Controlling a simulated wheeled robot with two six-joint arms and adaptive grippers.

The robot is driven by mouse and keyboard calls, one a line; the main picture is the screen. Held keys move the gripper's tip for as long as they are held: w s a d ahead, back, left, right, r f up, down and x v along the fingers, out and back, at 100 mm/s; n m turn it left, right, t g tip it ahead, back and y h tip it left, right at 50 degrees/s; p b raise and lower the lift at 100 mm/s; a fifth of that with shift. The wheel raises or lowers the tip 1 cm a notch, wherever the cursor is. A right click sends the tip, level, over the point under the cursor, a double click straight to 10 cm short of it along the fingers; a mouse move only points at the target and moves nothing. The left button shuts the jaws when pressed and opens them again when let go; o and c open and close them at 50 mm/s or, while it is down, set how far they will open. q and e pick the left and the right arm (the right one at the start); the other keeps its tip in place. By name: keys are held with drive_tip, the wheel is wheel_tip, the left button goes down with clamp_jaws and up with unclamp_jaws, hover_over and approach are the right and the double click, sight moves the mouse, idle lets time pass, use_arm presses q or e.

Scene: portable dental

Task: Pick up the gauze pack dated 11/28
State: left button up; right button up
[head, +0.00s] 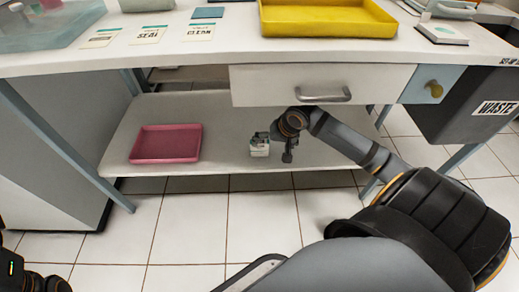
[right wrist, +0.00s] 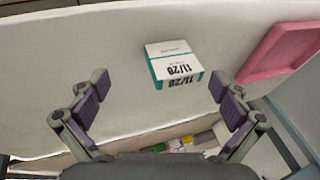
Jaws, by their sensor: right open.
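The gauze pack (right wrist: 170,50), a small white and teal box marked 11/28, lies on the lower shelf in the right wrist view. In the right wrist view my right gripper (right wrist: 160,92) is open and empty. The pack lies beyond its fingertips, between their lines and apart from both fingers. My left gripper is not in view.
A pink tray (head: 165,145) sits left on the lower shelf (head: 222,120). A drawer (head: 320,84) hangs above my right arm. The tabletop holds a yellow tray (head: 330,18) and label cards (head: 150,34). A waste bin (head: 465,100) stands at the right.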

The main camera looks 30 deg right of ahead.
sight(262, 143)
drive_tip(key=shift+w+a+f+b, duration=0.1)
drive_tip(key=shift+w+b, duration=0.2)
drive_tip(key=shift+b, duration=0.05)
drive_tip(key=w+b, duration=0.2)
drive_tip(key=shift+w+a+f, duration=0.1)
drive_tip(key=shift+w+a, duration=0.25)
drive_tip(key=shift+a, duration=0.05)
drive_tip(key=b+x, duration=0.1)
drive_tip(key=x, duration=0.1)
drive_tip(key=shift+w+f+b, duration=0.15)
drive_tip(key=shift+f+b, duration=0.15)
drive_tip(key=shift+b, duration=0.05)
drive_tip(key=shift+c, duration=0.4)
drive_tip(key=c, duration=1)
